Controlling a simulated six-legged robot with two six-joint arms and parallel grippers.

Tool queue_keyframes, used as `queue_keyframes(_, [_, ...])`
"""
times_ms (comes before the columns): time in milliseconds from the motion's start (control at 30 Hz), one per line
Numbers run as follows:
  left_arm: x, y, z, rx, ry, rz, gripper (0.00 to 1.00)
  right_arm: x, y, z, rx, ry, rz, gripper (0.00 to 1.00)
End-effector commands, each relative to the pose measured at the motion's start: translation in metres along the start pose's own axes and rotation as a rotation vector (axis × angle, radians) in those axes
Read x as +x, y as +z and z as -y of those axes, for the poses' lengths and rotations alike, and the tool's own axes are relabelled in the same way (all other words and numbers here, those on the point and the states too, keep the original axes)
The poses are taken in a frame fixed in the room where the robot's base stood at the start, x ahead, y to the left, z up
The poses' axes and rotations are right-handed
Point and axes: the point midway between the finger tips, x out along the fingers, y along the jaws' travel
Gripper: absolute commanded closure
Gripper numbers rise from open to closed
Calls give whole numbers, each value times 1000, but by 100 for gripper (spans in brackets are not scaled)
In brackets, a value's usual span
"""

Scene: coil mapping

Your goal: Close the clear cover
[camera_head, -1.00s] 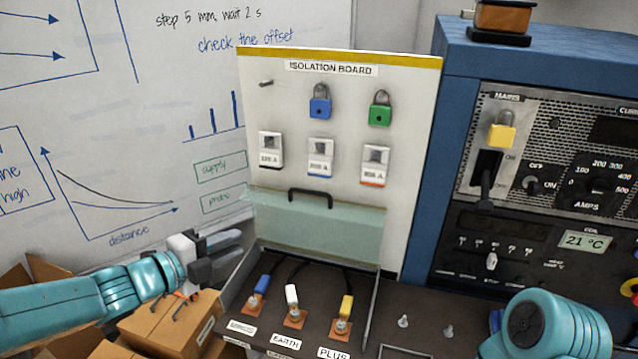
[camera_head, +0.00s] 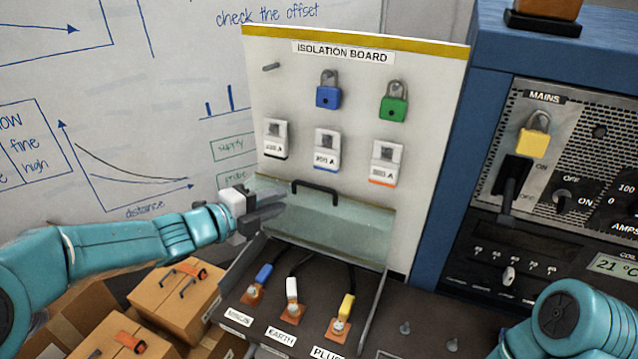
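The clear cover (camera_head: 335,225) is a greenish see-through panel with a black handle (camera_head: 315,187) on its top edge. It stands raised at the back of the terminal box, in front of the isolation board (camera_head: 430,130). Below it, the box (camera_head: 300,290) is open, with blue, white and yellow lugs on its studs. My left gripper (camera_head: 274,204) is at the cover's left side, its grey fingers pointing right, left of and lower than the handle. The fingers look parted and hold nothing. My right arm shows at the lower right; its gripper is out of frame.
A blue cabinet (camera_head: 450,150) with the mains panel stands on the right. Blue (camera_head: 328,90) and green (camera_head: 394,101) padlocks hang on the board. Cardboard boxes (camera_head: 175,290) lie below my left arm. Two small studs stick up right of the terminal box.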

Motion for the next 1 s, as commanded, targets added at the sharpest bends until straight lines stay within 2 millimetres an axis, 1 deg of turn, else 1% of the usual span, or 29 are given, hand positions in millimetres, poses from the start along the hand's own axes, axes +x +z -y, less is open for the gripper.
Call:
queue_keyframes(33, [14, -2, 1, -2, 3, -5, 77, -4, 0, 1, 1, 0, -1, 52])
queue_keyframes(300, [77, -3, 2, 0, 2, -4, 77, -18, 0, 6, 0, 0, -1, 52])
queue_keyframes(400, [95, -4, 2, -1, 2, -3, 77, -23, 0, 8, 0, 0, -1, 52])
queue_keyframes(500, [109, -4, 1, 0, 2, -3, 77, -26, 0, 9, 1, 0, -1, 52])
queue_keyframes(667, [119, -3, 1, 0, 1, -2, 77, -27, 0, 10, 1, 0, -1, 52])
queue_keyframes(900, [120, -3, 0, 0, 1, -2, 77, -26, 0, 9, 1, 0, -1, 52])
queue_keyframes(933, [120, -3, 0, 0, 1, -2, 83, -26, 0, 9, 1, 0, -1, 52])
queue_keyframes(967, [120, -3, 0, 0, 1, -2, 93, -26, 0, 9, 1, 0, -1, 52])
queue_keyframes(1000, [120, -3, 0, 0, 1, -2, 100, -26, 0, 9, 1, 0, -1, 52])
